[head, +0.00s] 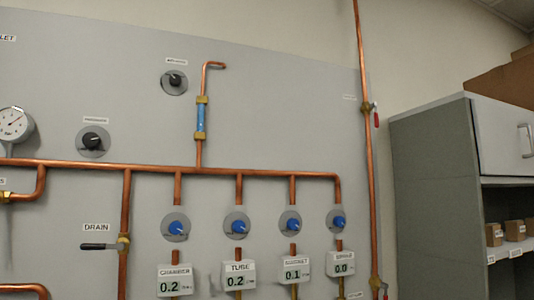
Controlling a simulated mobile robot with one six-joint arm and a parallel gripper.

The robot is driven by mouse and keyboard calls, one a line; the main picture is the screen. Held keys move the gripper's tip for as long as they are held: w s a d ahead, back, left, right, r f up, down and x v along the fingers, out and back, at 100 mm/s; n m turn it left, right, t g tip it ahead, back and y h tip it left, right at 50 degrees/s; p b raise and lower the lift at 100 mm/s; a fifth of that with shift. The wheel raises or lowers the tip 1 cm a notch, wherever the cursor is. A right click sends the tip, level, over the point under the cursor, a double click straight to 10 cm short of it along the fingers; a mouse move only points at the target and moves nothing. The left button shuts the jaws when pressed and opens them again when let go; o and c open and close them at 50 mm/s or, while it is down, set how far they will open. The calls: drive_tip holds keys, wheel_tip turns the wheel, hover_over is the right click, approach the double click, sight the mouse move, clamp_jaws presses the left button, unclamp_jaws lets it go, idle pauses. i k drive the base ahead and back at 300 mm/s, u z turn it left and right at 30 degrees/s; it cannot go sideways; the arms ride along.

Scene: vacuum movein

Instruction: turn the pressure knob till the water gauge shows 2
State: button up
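A round white dial gauge (15,124) is at the left edge of the head view, partly cut off. Its pointer slants toward the upper right; its numbers are too small to read. A black knob (92,141) on a grey round plate is right of the gauge. A second black knob (174,79) sits higher and further right. The small labels above both knobs are too blurred to read surely, so I cannot tell which is the pressure knob. My gripper is not in view.
Copper pipes (230,172) run across the grey panel (285,90). Several blue knobs (237,227) sit above digital readouts (238,276). A dark DRAIN lever (99,246) is at lower left. A grey cabinet (435,190) stands at the right.

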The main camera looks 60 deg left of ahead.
sight(91, 141)
drive_tip(key=u, duration=3.1)
drive_tip(key=k, duration=0.7)
drive_tip(key=i, duration=0.7)
drive_tip(key=u, duration=0.15)
